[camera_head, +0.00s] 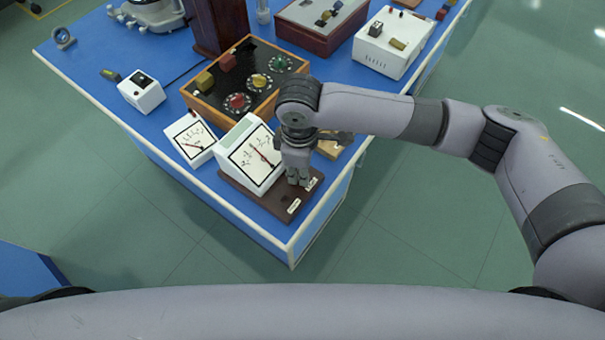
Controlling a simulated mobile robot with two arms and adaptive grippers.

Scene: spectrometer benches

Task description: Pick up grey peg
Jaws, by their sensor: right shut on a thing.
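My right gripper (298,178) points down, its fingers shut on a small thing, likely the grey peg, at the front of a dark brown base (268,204). The fingers hide nearly all of that thing, so its shape and whether it is lifted cannot be told. My left gripper is not in view.
A smaller white meter (189,138) stands left. Behind is a wooden-framed black panel (238,80) with coloured knobs and blocks. A white box (393,42) stands at the back right. The blue bench (88,66) has its front corner below the brown base.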

